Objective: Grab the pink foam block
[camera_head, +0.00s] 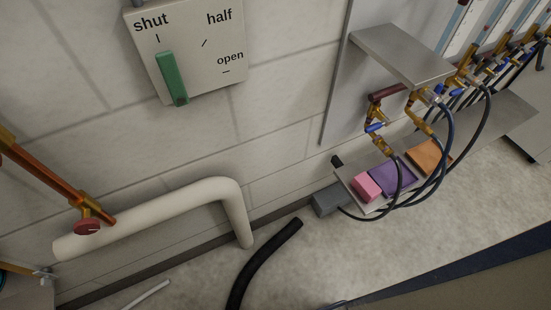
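The pink foam block (366,186) is a small box shape on a narrow grey shelf (370,207) low against the wall, right of the picture's middle. It sits at the left end of the shelf, close beside a flat purple piece (391,178). Dark hoses pass just to the right of it and in front of the shelf. My gripper is not in view.
An orange pad (428,156) lies farther right on the shelf. Brass valves (378,115) and looping hoses hang over it, under a metal ledge (400,52). A grey box (327,201) stands left. A black hose (262,265) and white pipe (160,213) are further left.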

